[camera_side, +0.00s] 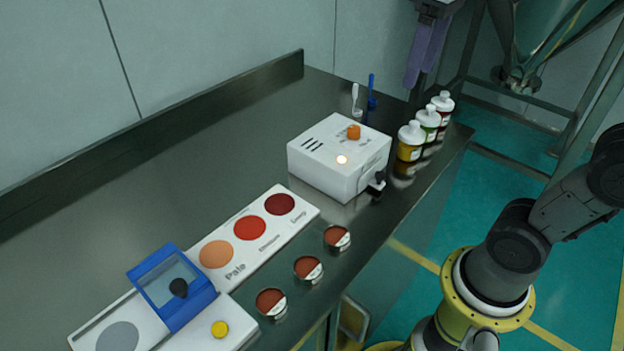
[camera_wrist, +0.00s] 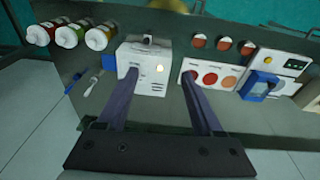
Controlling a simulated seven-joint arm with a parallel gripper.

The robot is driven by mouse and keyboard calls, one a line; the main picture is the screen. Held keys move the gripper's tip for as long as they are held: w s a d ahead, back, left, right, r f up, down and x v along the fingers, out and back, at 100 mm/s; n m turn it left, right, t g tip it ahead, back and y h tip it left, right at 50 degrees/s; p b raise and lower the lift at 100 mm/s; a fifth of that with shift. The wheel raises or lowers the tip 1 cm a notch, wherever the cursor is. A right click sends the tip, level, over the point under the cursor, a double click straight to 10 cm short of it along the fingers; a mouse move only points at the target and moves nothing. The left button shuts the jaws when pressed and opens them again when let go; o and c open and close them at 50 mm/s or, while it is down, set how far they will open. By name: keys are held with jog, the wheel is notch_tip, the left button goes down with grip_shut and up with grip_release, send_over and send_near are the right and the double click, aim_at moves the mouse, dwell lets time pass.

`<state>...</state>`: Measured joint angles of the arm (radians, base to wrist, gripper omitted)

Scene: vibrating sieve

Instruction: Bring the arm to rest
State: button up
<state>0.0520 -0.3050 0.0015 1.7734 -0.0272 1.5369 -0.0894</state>
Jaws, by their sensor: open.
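My gripper (camera_side: 420,78) hangs at the top of the side view, fingers pointing down, above the far end of the bench behind the bottles. In the wrist view my gripper (camera_wrist: 160,73) shows its two purple fingers spread apart with nothing between them. It touches none of the objects. The lower part of my arm shows at the right of the side view; the links between it and the gripper are out of frame.
On the metal bench (camera_side: 150,165) stand a white box with an orange knob (camera_side: 325,175), several capped bottles (camera_side: 410,142), a colour chart (camera_side: 308,214), small sample cups (camera_side: 308,269) and a blue-lidded device (camera_side: 190,312). A white spoon (camera_side: 355,100) and a blue one (camera_side: 371,92) are behind the box.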

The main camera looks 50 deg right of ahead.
jog(key=s+a+f+t, duration=0.1)
jog(key=s+f+t, duration=0.3)
jog(key=f, duration=0.9)
jog(key=s, duration=0.2)
jog(key=shift+s+a, duration=0.4)
